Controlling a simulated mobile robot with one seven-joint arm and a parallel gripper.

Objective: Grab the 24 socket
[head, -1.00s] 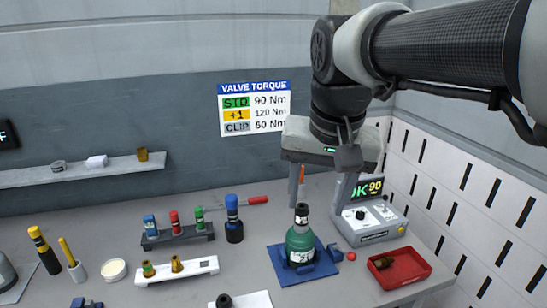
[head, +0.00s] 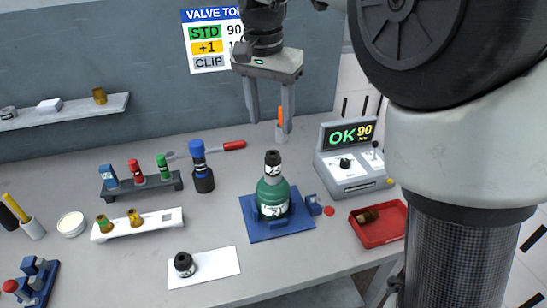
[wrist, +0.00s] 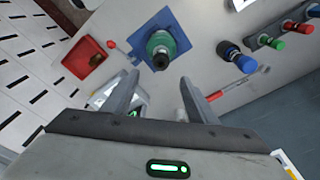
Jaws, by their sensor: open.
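No number 24 is readable on any socket. A dark rack (head: 142,188) holds a blue socket (head: 109,176), a red socket (head: 136,172) and a green socket (head: 163,168). A black socket-like piece (head: 183,264) lies on a white sheet (head: 222,262). A green cylinder (head: 272,194) with a black top piece (head: 272,160) stands upright on a blue base. My gripper (head: 270,118) is open and empty, pointing down above and behind the cylinder. In the wrist view, my gripper (wrist: 158,88) has nothing between its fingers; the black top piece (wrist: 160,60) shows beyond them.
A blue-topped black tool (head: 202,170) stands right of the rack. A white holder (head: 160,226) carries brass fittings. A control box (head: 352,170) reads OK 90. A red tray (head: 380,230) is at the right. A red-handled tool (head: 234,146) lies behind. Bench space between them is clear.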

